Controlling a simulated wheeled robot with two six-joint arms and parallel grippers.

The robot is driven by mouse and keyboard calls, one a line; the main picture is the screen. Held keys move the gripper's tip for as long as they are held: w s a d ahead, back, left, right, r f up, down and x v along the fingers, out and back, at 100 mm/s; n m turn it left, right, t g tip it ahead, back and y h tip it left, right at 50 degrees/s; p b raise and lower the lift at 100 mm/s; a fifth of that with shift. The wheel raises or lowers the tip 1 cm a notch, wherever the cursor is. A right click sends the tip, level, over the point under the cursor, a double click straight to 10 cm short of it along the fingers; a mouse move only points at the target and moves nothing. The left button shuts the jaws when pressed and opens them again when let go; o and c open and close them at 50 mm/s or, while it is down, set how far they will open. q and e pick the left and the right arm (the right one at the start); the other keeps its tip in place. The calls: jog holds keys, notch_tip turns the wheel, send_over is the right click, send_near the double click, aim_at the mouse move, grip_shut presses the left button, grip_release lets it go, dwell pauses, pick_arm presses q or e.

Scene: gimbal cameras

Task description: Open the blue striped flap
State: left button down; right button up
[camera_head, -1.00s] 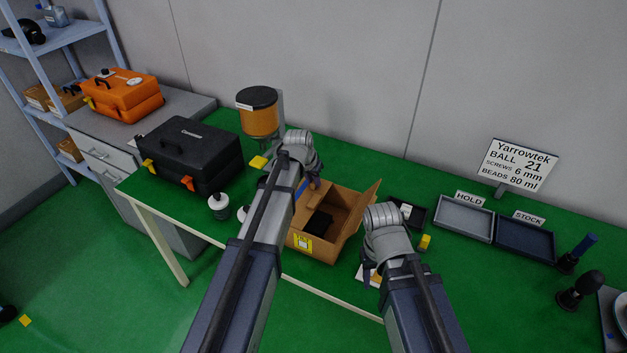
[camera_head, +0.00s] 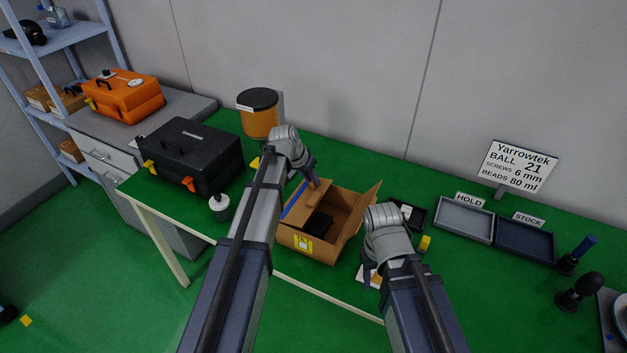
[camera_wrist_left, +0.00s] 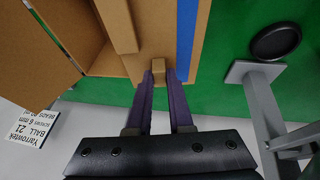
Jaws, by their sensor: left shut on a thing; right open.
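The cardboard box (camera_head: 325,250) stands on the green bench with its top open and a dark block (camera_head: 319,223) inside. The blue striped flap (camera_head: 293,203) is at the box's left side, standing out from the opening; its blue stripe shows along the flap in the left wrist view (camera_wrist_left: 188,40). My left gripper (camera_head: 313,181) is shut on a small tan tab (camera_wrist_left: 158,68) at the flap's edge. My right gripper (camera_head: 372,278) is open at the box's right front, apart from the flap; its fingers are partly hidden by its wrist.
The box's right flap (camera_head: 365,206) stands open. An amber dispenser (camera_head: 258,118) is behind my left arm. A black case (camera_head: 190,155) and a white bottle (camera_head: 220,207) are on the left. Grey HOLD (camera_head: 464,219) and dark STOCK (camera_head: 525,241) trays lie on the right.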

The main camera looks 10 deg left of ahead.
pick_arm(q)
jog(key=shift+w+a+r+n+g+h, duration=0.15)
jog(key=shift+a+h, duration=0.2)
jog(key=shift+h, duration=0.2)
jog(key=shift+w+a+r+n+g+h, duration=0.15)
jog(key=shift+a+h, duration=0.15)
jog(key=shift+h, duration=0.25)
jog(key=shift+a+r+n+h+b, duration=0.15)
jog(key=shift+a+r+h+b, duration=0.15)
jog(key=shift+h+b, duration=0.25)
jog(key=shift+a+r+n+h+b, duration=0.15)
jog(key=shift+a+h+b, duration=0.15)
jog(key=shift+h+b, duration=0.25)
jog(key=shift+g, duration=0.3)
jog(key=c, duration=0.8)
grip_release()
jog(key=p+v, duration=0.6)
jog(key=v, duration=0.2)
